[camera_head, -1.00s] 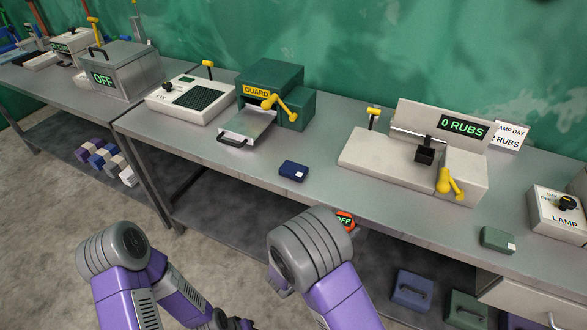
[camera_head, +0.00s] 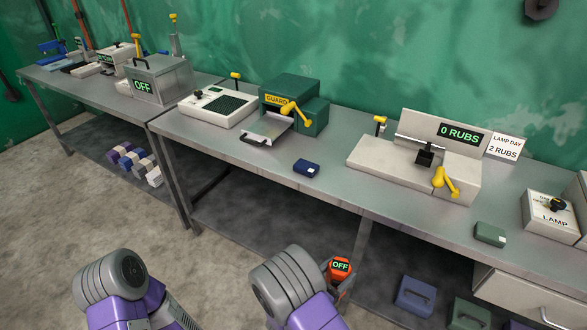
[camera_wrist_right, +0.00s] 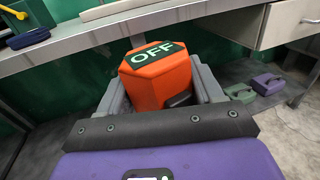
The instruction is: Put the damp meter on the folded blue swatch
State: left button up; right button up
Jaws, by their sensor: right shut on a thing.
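The damp meter (camera_head: 340,268) is orange with a dark display reading OFF. My right gripper (camera_head: 336,284) is shut on it and holds it in front of the bench, below the level of the bench top. In the right wrist view the meter (camera_wrist_right: 158,82) sits between the two grey fingers of my right gripper (camera_wrist_right: 165,95). The folded blue swatch (camera_head: 306,167) lies on the bench top near its front edge, with a small white label. The gripper and meter are apart from it. My left arm shows at the lower left, but its gripper is out of view.
A green folded swatch (camera_head: 489,234) lies farther right on the bench (camera_head: 330,190). Behind the blue swatch stand a green guarded machine (camera_head: 295,100) with a tray and a rub tester (camera_head: 420,165). Bare bench top surrounds the blue swatch. The bench's front edge lies between meter and swatch.

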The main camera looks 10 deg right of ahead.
aim_at(307, 164)
jog(key=u, duration=1.55)
jog(key=i, duration=1)
jog(key=z, duration=1.05)
